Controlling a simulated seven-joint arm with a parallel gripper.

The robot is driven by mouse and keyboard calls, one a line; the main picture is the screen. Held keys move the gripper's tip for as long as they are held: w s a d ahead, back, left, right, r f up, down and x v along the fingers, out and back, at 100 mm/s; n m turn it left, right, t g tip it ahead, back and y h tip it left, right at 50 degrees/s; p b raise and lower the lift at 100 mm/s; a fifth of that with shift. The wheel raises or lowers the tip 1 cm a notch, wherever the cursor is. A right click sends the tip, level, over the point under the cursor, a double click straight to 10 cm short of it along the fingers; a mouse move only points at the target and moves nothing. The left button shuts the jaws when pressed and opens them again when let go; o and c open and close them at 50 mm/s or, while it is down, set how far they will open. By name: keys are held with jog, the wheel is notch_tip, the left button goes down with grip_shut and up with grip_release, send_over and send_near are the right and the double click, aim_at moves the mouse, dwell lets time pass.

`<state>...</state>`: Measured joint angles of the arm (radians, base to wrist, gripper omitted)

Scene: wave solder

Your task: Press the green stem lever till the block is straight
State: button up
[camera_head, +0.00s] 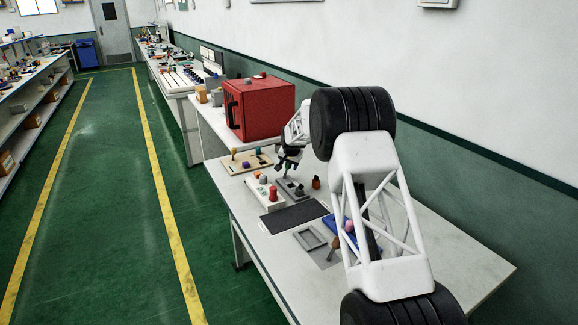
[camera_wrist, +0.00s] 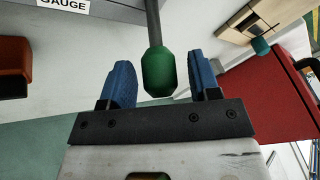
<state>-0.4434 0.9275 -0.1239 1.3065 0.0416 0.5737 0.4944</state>
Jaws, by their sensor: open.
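The green stem lever shows in the wrist view as a dark stem with a green faceted knob (camera_wrist: 158,72) at its end. My gripper (camera_wrist: 161,78) has its two blue fingers apart, one on each side of the knob, with gaps visible on both sides. In the head view my gripper (camera_head: 287,164) is over the far part of the bench, above a grey fixture (camera_head: 292,189). The lever is small there, close under the fingers. The block and its tilt cannot be made out.
A red cabinet (camera_head: 262,106) stands behind the gripper, and it fills the right of the wrist view (camera_wrist: 285,100). A wooden board (camera_head: 245,162) and a white box with a red button (camera_head: 272,193) are nearby. A dark mat (camera_head: 293,216) lies nearer.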

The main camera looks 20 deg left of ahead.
jog(key=shift+w+a+f, duration=0.1)
jog(key=shift+w+f, duration=0.15)
jog(key=shift+f, duration=0.2)
grip_shut()
